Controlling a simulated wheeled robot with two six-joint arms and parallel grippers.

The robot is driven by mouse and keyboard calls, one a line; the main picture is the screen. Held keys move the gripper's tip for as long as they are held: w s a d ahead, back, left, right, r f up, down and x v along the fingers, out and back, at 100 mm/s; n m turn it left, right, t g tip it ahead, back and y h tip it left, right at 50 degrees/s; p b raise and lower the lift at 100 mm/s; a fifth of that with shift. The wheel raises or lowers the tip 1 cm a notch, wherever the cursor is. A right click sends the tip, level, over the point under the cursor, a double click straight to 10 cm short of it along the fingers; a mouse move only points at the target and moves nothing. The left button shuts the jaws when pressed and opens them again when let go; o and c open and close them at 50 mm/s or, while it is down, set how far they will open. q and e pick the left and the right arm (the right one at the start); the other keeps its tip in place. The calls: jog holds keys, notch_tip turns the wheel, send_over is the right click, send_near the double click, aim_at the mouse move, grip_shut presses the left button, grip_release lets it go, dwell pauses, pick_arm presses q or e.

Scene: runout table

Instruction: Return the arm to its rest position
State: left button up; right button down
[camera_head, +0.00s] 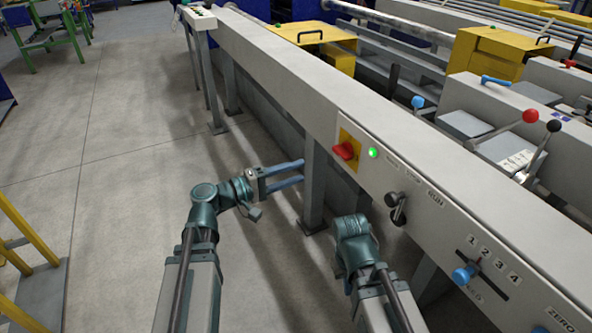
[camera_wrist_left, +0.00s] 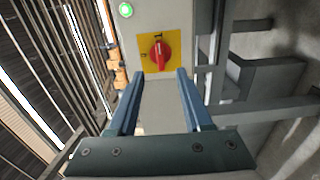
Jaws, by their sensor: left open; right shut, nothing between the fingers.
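My left gripper (camera_head: 302,172) is open and empty, its two blue fingers pointing right toward the side of the runout table (camera_head: 285,75). In the left wrist view its fingers (camera_wrist_left: 160,74) stand apart, with the red rotary switch (camera_wrist_left: 159,54) on its yellow plate seen beyond and between them. In the head view that red switch (camera_head: 346,151) is on the table's front panel, up and right of the left gripper. My right arm (camera_head: 355,245) is folded low in front of the panel; its gripper fingers are hidden.
A lit green lamp (camera_head: 373,153), a black knob (camera_head: 396,206) and a blue-knobbed selector lever (camera_head: 464,274) are on the panel. A grey table leg (camera_head: 314,190) stands just beyond the left fingers. Yellow railing (camera_head: 25,235) is at left; the floor between is clear.

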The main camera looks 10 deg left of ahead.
pick_arm(q)
jog(key=s+d+f+m+g+y, duration=0.3)
jog(key=s+d+f+g, duration=0.15)
jog(key=f, duration=0.25)
jog(key=s+d+f+m+g+y, duration=0.2)
jog(key=s+d+f+m+g, duration=0.15)
jog(key=d+f, duration=0.3)
jog(key=s+a+f+m+g+y+p, duration=0.25)
jog(key=s+a+f+m+y, duration=0.35)
jog(key=s+y, duration=0.4)
notch_tip(320, 180, up, 37)
jog(key=w+n+p, duration=0.1)
jog(key=p, duration=3.6)
jog(key=shift+w+r+n+y, duration=0.15)
jog(key=shift+w+n+y, duration=0.1)
jog(key=shift+n+y, duration=0.15)
jog(key=shift+d, duration=0.1)
